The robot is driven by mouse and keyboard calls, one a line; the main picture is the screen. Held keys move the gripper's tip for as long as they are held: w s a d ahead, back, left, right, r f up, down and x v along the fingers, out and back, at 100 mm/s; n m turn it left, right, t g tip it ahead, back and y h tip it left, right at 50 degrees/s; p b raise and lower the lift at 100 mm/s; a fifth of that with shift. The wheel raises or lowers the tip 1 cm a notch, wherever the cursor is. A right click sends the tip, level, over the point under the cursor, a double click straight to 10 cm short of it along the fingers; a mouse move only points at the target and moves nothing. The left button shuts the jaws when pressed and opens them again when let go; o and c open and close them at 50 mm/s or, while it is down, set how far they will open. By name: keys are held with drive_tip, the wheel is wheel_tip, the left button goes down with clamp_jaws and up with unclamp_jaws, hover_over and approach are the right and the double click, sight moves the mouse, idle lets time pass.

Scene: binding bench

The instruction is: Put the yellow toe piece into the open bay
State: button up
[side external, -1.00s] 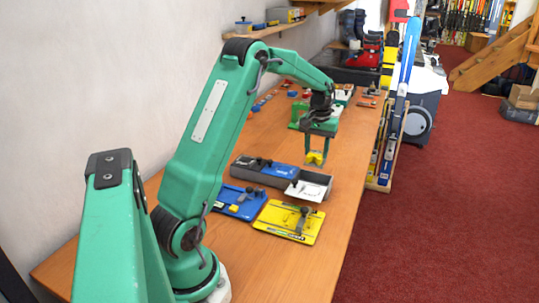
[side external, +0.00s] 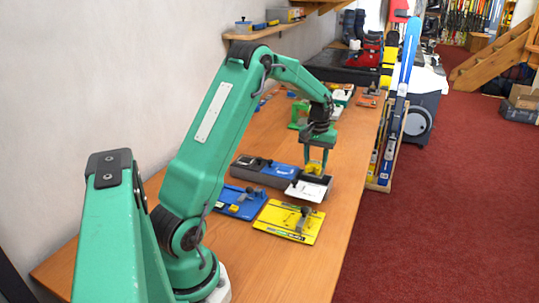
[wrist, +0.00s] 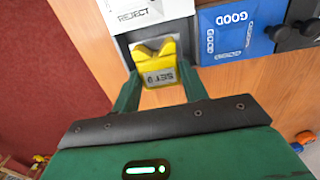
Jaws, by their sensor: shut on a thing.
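The yellow toe piece (wrist: 158,68) is held between the two green fingers of my gripper (side external: 316,171). It bears a grey label reading "SET" and a further mark. The open bay (wrist: 123,42) is at the end of a grey tray (side external: 256,178), beside a closed blue lid (wrist: 234,30) marked GOOD. Its white lid (side external: 306,190), marked REJECT, is swung out toward my base. In the wrist view the toe piece overlaps the bay and its edge. I cannot tell whether it hangs above the bay or has entered it. The piece hides most of the bay's inside.
A blue plate (side external: 238,202) and a yellow plate (side external: 289,222) with fittings lie nearer my base. A green fixture (side external: 298,115) stands beyond the tray. Skis in a rack (side external: 397,120) stand along the bench's right edge. Bare wood lies around the tray.

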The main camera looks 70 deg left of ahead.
drive_tip(key=shift+f, duration=2)
drive_tip(key=shift+f, duration=0.75)
idle(0.3)
drive_tip(key=o, duration=1)
drive_tip(key=shift+r, duration=0.15)
drive_tip(key=shift+r, duration=3.6)
drive_tip(key=shift+r, duration=0.15)
drive_tip(key=shift+r, duration=1.85)
